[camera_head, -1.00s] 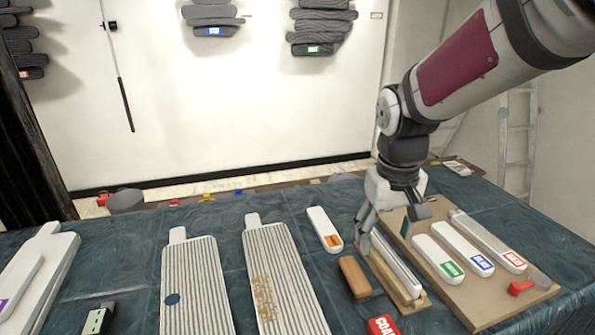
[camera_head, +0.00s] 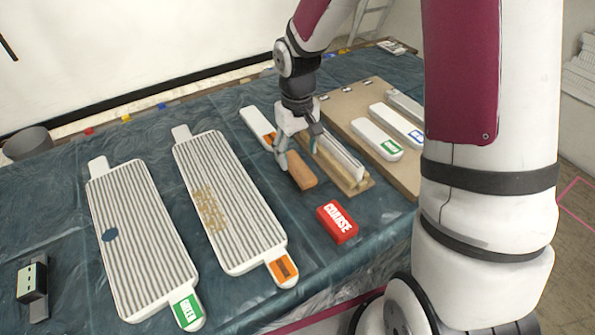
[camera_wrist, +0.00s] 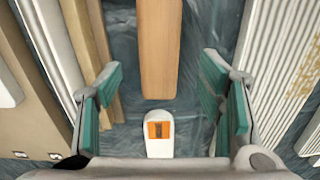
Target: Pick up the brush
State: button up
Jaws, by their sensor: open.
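A plain brown wooden bar with rounded ends (camera_head: 302,178) lies flat on the blue sheet; it looks like the brush, but no bristles show. My gripper (camera_head: 300,150) is open and empty, pointing down above the bar's far end and partly hiding it. In the wrist view the bar (camera_wrist: 158,45) runs along the middle, in line with the gap between the teal-padded fingers (camera_wrist: 162,95). The fingers stand apart from it on both sides. I cannot tell their exact height above the sheet.
A wooden-based white rail (camera_head: 340,160) lies close right of the bar. A white piece with orange label (camera_head: 256,122) is just left and behind. A red COARSE block (camera_head: 337,221) lies in front. Two ridged boards (camera_head: 140,240) (camera_head: 230,200) lie left. A brown board (camera_head: 335,108) holds labelled white pieces.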

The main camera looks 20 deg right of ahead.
aim_at(298, 165)
jog(key=shift+s+d+f, duration=0.1)
jog(key=shift+f, duration=2.75)
jog(key=c, duration=1.3)
